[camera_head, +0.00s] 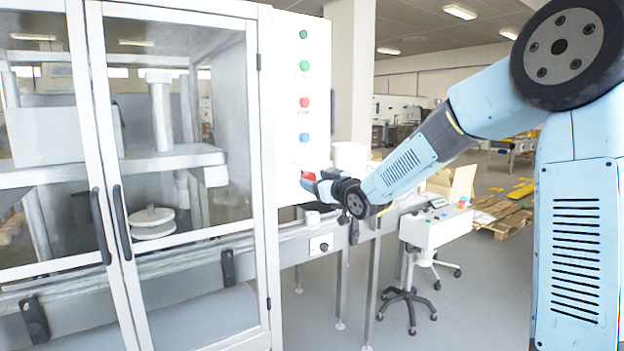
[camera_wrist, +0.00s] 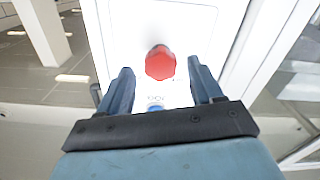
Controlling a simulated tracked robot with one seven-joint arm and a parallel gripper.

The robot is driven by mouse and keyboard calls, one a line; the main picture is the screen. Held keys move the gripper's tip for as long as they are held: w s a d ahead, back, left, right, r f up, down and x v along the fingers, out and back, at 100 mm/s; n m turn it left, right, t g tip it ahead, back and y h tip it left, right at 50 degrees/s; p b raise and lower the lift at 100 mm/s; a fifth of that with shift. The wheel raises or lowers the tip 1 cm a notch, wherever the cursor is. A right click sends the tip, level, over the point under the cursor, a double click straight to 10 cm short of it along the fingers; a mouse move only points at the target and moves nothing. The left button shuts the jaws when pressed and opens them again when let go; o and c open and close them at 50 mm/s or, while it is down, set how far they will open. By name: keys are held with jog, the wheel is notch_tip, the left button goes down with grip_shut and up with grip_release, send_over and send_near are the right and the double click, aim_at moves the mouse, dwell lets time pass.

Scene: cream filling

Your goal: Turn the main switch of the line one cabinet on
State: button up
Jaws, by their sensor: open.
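The line one cabinet's white control panel (camera_head: 285,110) stands beside the glazed doors in the head view. A red knob (camera_head: 308,176), which looks like the main switch, sits low on it, partly hidden by my gripper (camera_head: 318,187). In the wrist view the red knob (camera_wrist: 160,62) lies between the tips of my open gripper (camera_wrist: 160,67), with white panel visible on both sides. I cannot tell whether the fingers touch it. A blue button (camera_wrist: 155,107) shows between the fingers, nearer the palm. The knob's on or off position cannot be read.
Above the knob are two green buttons (camera_head: 304,66), a red button (camera_head: 304,102) and a blue button (camera_head: 304,137). The conveyor (camera_head: 340,225) runs below my gripper. A white wheeled stand (camera_head: 425,232) is to the right. Door handles (camera_head: 122,222) project at left.

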aim_at(312, 178)
jog(key=shift+x, duration=1.85)
jog(key=shift+c, duration=0.4)
